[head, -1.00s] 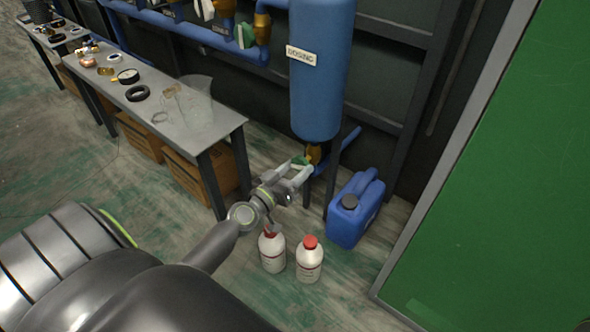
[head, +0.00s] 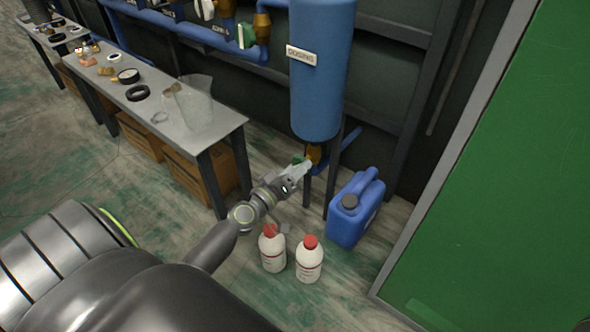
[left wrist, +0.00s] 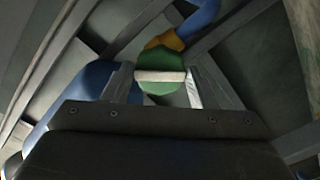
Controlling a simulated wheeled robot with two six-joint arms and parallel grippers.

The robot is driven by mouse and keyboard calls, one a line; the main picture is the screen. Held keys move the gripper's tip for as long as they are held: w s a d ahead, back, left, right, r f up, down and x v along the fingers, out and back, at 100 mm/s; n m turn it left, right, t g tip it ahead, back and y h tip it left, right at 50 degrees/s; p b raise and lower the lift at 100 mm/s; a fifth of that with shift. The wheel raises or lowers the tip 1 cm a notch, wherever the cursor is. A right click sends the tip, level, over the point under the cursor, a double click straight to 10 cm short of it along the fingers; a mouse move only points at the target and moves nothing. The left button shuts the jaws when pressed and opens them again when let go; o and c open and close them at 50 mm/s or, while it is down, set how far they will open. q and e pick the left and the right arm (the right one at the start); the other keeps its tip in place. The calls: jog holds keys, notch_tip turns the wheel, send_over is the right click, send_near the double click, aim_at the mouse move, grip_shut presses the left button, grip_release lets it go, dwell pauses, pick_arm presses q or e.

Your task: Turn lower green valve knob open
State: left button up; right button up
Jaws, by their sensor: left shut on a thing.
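The lower green valve knob (left wrist: 160,60) shows in the left wrist view as a green disc with a pale bar across it, in front of a brass valve body (left wrist: 166,40). My left gripper (left wrist: 158,77) is shut on the knob, one finger at each side of it. In the head view my left gripper (head: 303,168) is at the brass valve (head: 314,153) under the blue dosing tank (head: 322,75), and it mostly hides the green knob (head: 298,159). My right gripper is in neither view.
A blue jerrycan (head: 355,210) stands right of the valve. Two white bottles with red caps (head: 272,252) (head: 309,262) stand on the floor below my left gripper. A grey table (head: 215,125) with a clear beaker is at left. A green panel (head: 500,190) fills the right.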

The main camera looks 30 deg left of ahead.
pick_arm(q)
jog(key=n, duration=0.4)
jog(key=shift+r, duration=0.1)
jog(key=shift+n, duration=0.3)
jog(key=n, duration=0.3)
jog(key=o, duration=1)
jog(key=shift+c, duration=0.2)
